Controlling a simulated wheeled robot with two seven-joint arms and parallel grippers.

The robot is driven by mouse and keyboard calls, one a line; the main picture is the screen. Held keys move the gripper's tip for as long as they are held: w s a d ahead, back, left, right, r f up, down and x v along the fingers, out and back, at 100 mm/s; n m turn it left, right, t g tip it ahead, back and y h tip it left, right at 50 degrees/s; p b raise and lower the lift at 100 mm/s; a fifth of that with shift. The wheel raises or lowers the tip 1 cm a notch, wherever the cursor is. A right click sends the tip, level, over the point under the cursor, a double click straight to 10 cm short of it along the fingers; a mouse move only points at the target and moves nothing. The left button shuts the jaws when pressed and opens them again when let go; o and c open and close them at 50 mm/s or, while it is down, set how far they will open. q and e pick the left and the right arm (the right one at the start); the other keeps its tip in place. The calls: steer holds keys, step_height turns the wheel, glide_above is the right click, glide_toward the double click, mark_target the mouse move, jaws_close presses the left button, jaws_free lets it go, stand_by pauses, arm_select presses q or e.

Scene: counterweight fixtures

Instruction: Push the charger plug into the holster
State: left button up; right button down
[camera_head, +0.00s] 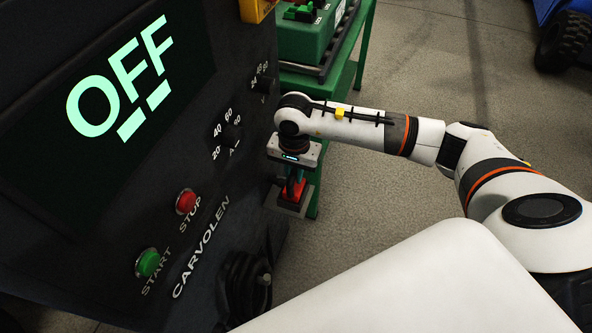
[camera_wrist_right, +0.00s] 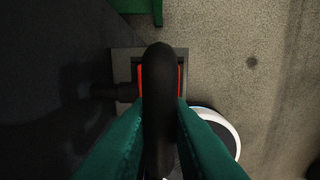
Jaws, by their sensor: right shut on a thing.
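My right gripper (camera_head: 294,178) points down beside the dark machine panel, and its green fingers also fill the lower part of the right wrist view (camera_wrist_right: 160,130). It is shut on the charger plug (camera_wrist_right: 158,80), a black rounded piece with a dark cable or handle running toward the camera. Below it is the holster (camera_wrist_right: 122,55), a grey square block with red edges showing on both sides of the plug. In the head view the holster (camera_head: 287,209) is small and partly covered by the gripper. How deep the plug sits in it is hidden. My left gripper is not in view.
The machine panel fills the left, with an OFF display (camera_head: 120,75), a red STOP button (camera_head: 186,202), a green START button (camera_head: 148,262) and dials. A black corrugated piece (camera_head: 246,283) is at its lower edge. A green bench (camera_head: 340,75) stands behind; floor is open to the right.

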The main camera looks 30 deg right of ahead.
steer(key=shift+f, duration=0.6)
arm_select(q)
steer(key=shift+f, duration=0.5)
arm_select(e)
steer(key=c, duration=1.3)
jaws_free()
steer(key=shift+s+d, duration=0.1)
steer(key=shift+r, duration=0.45)
step_height(320, 180, up, 8)
steer(key=p, duration=0.4)
steer(key=shift+f, duration=0.25)
steer(key=shift+d+r, duration=0.1)
steer(key=shift+r, duration=0.1)
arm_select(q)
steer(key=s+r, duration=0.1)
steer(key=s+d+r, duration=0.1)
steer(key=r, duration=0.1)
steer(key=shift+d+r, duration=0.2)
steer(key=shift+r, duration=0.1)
